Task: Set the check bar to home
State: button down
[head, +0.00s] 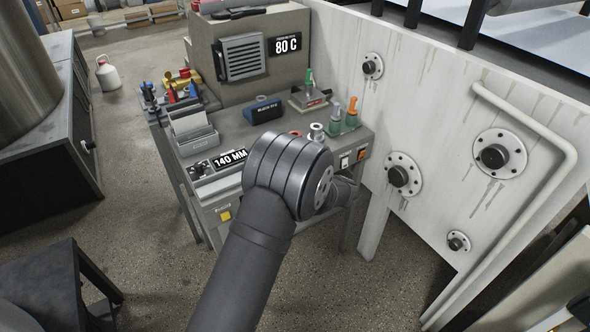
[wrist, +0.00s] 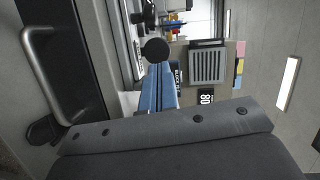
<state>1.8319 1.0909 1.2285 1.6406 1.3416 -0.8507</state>
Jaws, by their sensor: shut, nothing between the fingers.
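I cannot pick out the check bar for certain in either view. In the wrist view my gripper (wrist: 158,68) shows as two blue fingers lying together, shut and empty. A black round knob (wrist: 157,50) shows just beyond the fingertips; I cannot tell whether they touch it. In the head view my wrist covers the front of the grey bench (head: 240,125), and the fingers are hidden behind it. The bench carries a "140 MM" sign (head: 230,159) at its front left.
On the bench stand a dark blue block (head: 263,110), a grey card box (head: 196,141), and green and orange bottles (head: 345,115). A grey unit with an "80 C" sign (head: 285,44) is behind. A pale panel with black knobs (head: 495,157) stands right. A metal handle (wrist: 40,85) is close left in the wrist view.

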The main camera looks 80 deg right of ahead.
jog(key=w, duration=0.4)
jog(key=shift+w+f, duration=0.1)
jog(key=shift+f, duration=0.15)
jog(key=shift+w+a+f, duration=0.15)
jog(key=shift+w+a, duration=0.05)
jog(key=shift+w, duration=0.35)
jog(key=w+a, duration=1.1)
